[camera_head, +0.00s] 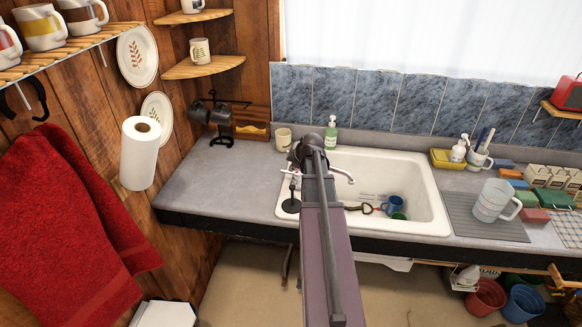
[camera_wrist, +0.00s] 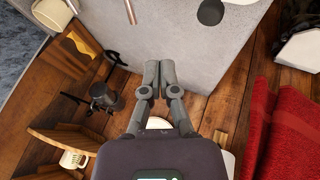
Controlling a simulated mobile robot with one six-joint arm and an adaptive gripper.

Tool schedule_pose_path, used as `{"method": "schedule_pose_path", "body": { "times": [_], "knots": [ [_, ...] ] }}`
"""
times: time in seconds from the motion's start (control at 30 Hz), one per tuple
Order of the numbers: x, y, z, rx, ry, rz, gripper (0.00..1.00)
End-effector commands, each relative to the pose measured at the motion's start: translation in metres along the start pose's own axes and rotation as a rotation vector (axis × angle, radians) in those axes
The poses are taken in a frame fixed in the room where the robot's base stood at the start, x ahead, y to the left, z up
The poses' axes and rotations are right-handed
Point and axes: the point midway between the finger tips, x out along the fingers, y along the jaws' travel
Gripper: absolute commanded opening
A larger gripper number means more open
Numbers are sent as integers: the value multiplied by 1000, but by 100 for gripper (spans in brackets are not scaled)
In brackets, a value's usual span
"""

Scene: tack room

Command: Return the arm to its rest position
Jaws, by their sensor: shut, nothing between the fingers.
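My arm (camera_head: 322,220) reaches from the bottom of the head view up over the front of the white sink (camera_head: 428,213), its far joint in front of the sink's back rim. My gripper (camera_wrist: 152,78) shows in the wrist view with its two fingers together and nothing between them. Behind the fingers are the grey counter top (camera_wrist: 190,45) and the wood wall. The gripper's fingers cannot be made out in the head view.
A mug tree (camera_head: 220,118), a beige mug (camera_head: 283,138) and a green soap bottle (camera_head: 331,138) stand near the arm. A paper towel roll (camera_head: 140,153) and red towels (camera_head: 70,215) hang left. A measuring jug (camera_head: 492,203) stands right. The left counter is mostly clear.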

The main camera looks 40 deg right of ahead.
Motion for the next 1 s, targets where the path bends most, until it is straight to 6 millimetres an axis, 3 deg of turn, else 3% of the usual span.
{"method": "schedule_pose_path", "body": {
  "times": [0.67,0.87,1.0],
  "knots": [
    [1,-3,-3,1,1,-4,0],
    [8,-25,-20,34,-5,-39,0],
    [16,-56,-42,85,-20,-89,0]
  ]
}}
